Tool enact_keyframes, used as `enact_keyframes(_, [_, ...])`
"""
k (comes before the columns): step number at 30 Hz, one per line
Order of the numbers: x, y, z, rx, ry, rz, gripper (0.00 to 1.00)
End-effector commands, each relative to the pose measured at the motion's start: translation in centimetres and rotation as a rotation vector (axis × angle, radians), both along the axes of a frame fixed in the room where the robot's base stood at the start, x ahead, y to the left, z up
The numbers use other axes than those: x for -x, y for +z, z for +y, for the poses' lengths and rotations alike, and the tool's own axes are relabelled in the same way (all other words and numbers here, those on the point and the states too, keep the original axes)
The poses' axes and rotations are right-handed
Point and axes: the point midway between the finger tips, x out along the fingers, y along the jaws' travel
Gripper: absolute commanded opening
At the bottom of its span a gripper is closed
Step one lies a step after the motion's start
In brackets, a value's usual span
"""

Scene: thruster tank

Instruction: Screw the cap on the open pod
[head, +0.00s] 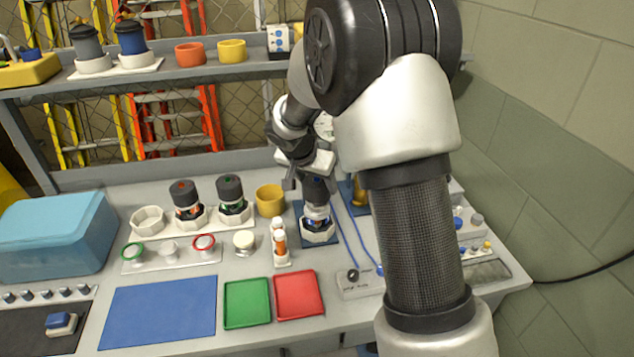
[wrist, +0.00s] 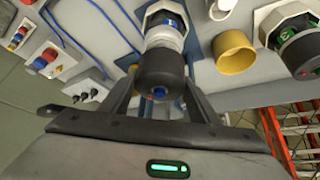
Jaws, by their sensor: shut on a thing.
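The pod (head: 317,216) stands upright in a white octagonal holder (head: 318,236) on a blue pad at the back of the bench. It has a white and blue body, also seen in the wrist view (wrist: 168,36). A dark cap with a blue dot (wrist: 160,72) is in line with its top; I cannot tell how far it is threaded. My gripper (head: 310,182) points down over the pod, its fingers on either side of the cap, shut on it. The arm hides part of the area to the right.
Two capped pods, one red-marked (head: 187,200) and one green-marked (head: 232,198), stand to the left, near a yellow cup (head: 270,200). A blue mat (head: 158,310), green tray (head: 247,302) and red tray (head: 298,295) lie in front. A shelf (head: 160,75) runs behind. Blue cables run right of the pod.

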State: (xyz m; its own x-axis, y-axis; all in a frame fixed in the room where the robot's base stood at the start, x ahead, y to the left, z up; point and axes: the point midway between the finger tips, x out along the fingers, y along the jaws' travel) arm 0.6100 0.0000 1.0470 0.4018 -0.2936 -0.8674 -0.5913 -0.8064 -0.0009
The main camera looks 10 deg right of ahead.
Motion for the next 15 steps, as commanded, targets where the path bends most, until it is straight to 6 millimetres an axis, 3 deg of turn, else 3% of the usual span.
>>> enact_keyframes(15, [-0.01, -0.65, 0.00, 0.001, 0.000, -0.001, 0.33])
